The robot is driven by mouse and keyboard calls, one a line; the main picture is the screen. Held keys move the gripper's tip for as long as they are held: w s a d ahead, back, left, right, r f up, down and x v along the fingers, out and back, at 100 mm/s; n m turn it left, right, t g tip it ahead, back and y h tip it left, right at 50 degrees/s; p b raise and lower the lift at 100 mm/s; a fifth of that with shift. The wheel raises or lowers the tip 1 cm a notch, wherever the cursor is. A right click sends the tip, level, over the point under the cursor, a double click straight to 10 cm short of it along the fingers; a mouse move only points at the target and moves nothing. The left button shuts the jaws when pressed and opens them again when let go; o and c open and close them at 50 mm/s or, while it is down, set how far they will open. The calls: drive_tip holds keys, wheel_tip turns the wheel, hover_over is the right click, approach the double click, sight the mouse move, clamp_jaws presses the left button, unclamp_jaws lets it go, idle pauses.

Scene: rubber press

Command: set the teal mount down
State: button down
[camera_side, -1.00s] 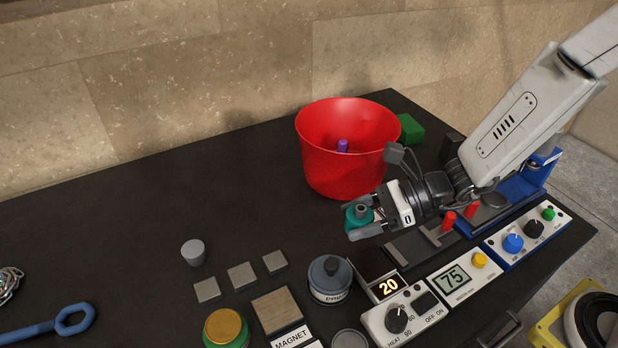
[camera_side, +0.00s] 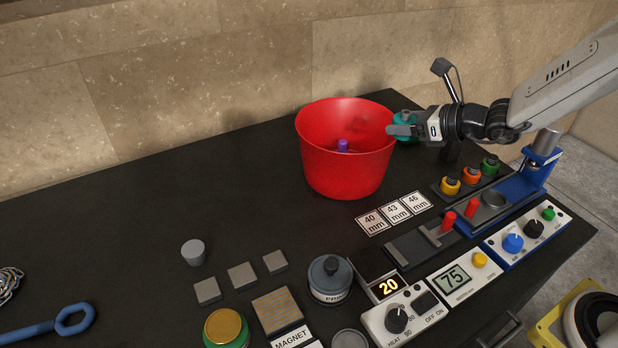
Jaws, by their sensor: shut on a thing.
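My gripper (camera_side: 398,130) is at the right rim of the red bucket (camera_side: 345,172). It is shut on the teal mount (camera_side: 404,122), a round piece partly hidden by the fingers. The mount is held up at about the height of the bucket's rim in the picture. I cannot tell exactly how far it is from the rim. A purple piece (camera_side: 343,146) stands inside the bucket.
White cards marked 40, 43 and 46 mm (camera_side: 394,213) lie right of the bucket. The blue press (camera_side: 522,187) stands at the right, with yellow, orange and green knobbed pieces (camera_side: 471,176) beside it. Control boxes (camera_side: 457,280) line the front. The table left of the bucket is clear.

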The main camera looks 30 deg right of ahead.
drive_tip(key=d, duration=0.1)
drive_tip(key=d+r+m+h, duration=0.1)
drive_tip(key=d, duration=0.1)
drive_tip(key=shift+w+d+r+m+t, duration=0.25)
drive_tip(key=shift+w+m+t, duration=0.05)
drive_tip(key=shift+t, duration=0.1)
drive_tip(key=shift+a, duration=0.1)
drive_tip(key=s+a+f+n+g+y, duration=0.2)
drive_tip(key=a+n+g+y, duration=0.15)
drive_tip(key=a, duration=0.35)
drive_tip(key=s+a+f+n+g+y, duration=0.2)
drive_tip(key=s+a+n, duration=0.15)
drive_tip(key=a, duration=0.25)
drive_tip(key=s+a+f+n+g+y, duration=0.1)
drive_tip(key=a+f+n+g+y, duration=0.2)
drive_tip(key=a, duration=0.4)
drive_tip(key=s+a+f+n+g, duration=0.1)
drive_tip(key=s+a+n+g, duration=0.1)
drive_tip(key=s+n+g, duration=0.1)
drive_tip(key=s+a+f+n+g+h, duration=0.1)
drive_tip(key=s+a+n+g, duration=0.2)
drive_tip(key=s, duration=0.5)
drive_tip(key=s+a+f+n+g, duration=0.1)
drive_tip(key=s+a+n+g, duration=0.2)
drive_tip(key=s+n+g, duration=0.2)
drive_tip(key=shift+s+a+f+g+h, duration=0.25)
drive_tip(key=shift+s+f+g+h, duration=0.1)
drive_tip(key=shift+s+g, duration=0.2)
drive_tip(key=shift+f, duration=0.1)
